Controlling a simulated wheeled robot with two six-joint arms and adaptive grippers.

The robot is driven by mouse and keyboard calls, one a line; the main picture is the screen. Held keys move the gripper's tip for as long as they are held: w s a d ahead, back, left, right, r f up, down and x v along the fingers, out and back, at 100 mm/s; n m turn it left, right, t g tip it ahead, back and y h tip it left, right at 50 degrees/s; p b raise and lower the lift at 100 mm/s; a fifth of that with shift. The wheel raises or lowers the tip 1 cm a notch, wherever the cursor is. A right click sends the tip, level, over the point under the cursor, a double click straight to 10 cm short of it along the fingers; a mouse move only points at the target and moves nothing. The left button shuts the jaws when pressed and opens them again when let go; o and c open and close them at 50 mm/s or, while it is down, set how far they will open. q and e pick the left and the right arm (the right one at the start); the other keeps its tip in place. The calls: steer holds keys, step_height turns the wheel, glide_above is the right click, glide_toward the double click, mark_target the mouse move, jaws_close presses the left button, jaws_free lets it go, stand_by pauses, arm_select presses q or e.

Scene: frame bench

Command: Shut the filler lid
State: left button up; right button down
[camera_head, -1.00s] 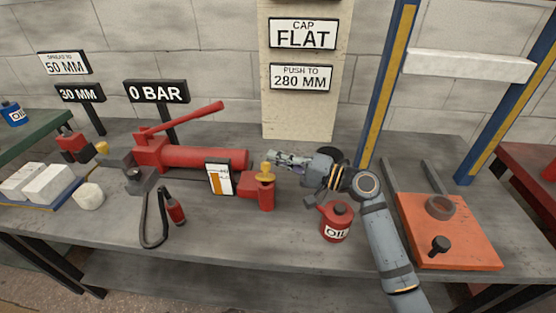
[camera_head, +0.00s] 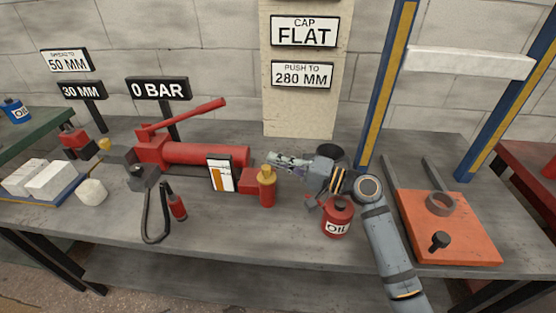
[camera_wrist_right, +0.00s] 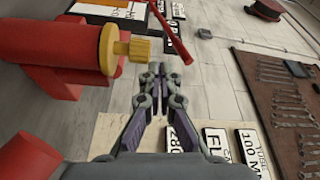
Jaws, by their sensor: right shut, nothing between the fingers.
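The yellow filler lid (camera_head: 267,172) sits on top of the upright red filler neck (camera_head: 267,193), at the right end of the red pump (camera_head: 205,156). In the right wrist view the lid (camera_wrist_right: 125,47) shows a round flange against the red neck and a ridged knob. My right gripper (camera_head: 274,158) is shut and empty, its fingertips close by the lid in the head view. In the right wrist view the gripper (camera_wrist_right: 158,72) points past the knob, with a gap between them. My left gripper is not in view.
A red oil can (camera_head: 337,217) stands close to my right arm. A white gauge card (camera_head: 221,174) stands left of the filler. A sign reads CAP FLAT (camera_head: 304,32). The bench front is mostly clear.

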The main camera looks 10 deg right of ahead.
step_height(320, 180, up, 10)
stand_by(0.6)
